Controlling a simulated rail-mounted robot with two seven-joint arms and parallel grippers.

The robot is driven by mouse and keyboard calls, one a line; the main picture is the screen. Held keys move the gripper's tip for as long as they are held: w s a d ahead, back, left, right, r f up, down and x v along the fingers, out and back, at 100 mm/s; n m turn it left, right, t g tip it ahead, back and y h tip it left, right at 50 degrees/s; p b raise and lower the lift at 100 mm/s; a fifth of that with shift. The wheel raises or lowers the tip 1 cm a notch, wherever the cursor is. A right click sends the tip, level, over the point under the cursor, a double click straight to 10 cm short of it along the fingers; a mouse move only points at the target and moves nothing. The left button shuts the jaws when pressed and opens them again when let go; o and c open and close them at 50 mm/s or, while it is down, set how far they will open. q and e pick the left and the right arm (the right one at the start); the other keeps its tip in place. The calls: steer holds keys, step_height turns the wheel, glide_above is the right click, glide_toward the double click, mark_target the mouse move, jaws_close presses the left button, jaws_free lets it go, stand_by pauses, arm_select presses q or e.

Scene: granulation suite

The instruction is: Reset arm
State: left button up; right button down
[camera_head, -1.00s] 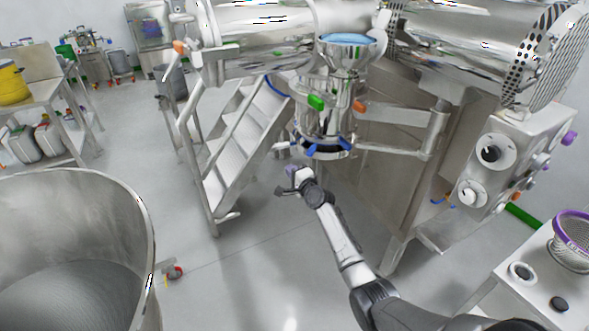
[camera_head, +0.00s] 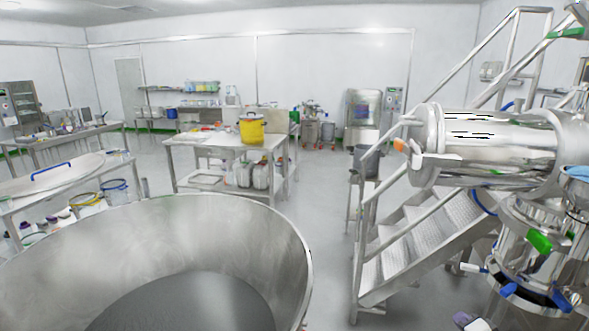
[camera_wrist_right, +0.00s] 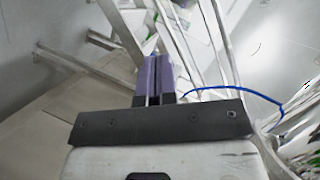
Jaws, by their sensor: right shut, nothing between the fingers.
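My right gripper (camera_head: 463,319) shows only in part at the bottom edge of the head view, below the steel machine with the blue and green clamps. In the right wrist view its two purple fingers (camera_wrist_right: 155,62) lie together, shut with nothing between them. The rest of my right arm is out of the head view. My left gripper is in neither view.
A large steel bowl (camera_head: 285,235) fills the lower left. Metal stairs (camera_head: 410,255) and a steel machine (camera_head: 490,145) stand at right, close to my right gripper. A table with a yellow pot (camera_head: 251,131) stands further back. Open floor (camera_head: 325,185) lies between.

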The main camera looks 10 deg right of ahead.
steer(key=s+a+r+n+g+y, duration=0.1)
steer(key=s+a+r+n+g, duration=0.2)
steer(key=a+r+n, duration=0.5)
steer(key=s+a+f+n+g, duration=0.25)
steer(key=s+a+n, duration=0.25)
steer(key=a, duration=0.5)
steer(key=s+a+f+n+g+y, duration=0.15)
steer(key=s+a+f, duration=0.25)
steer(key=s+a, duration=0.45)
steer(key=s+a+f+n+h, duration=0.15)
steer(key=s+a+f, duration=0.25)
steer(key=s+a, duration=0.4)
steer(key=s+a+f+g+y, duration=0.1)
steer(key=s+f+g, duration=0.1)
steer(key=s+f, duration=0.35)
steer(key=s+a+f+g+y, duration=0.1)
steer(key=s+f+g, duration=0.15)
steer(key=s, duration=0.55)
arm_select(q)
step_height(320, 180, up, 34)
steer(key=p, duration=3.4)
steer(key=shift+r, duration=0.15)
arm_select(e)
step_height(320, 180, up, 34)
steer(key=shift+w+f, duration=0.15)
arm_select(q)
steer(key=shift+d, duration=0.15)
arm_select(e)
steer(key=shift+d+t, duration=0.1)
steer(key=shift+t, duration=0.15)
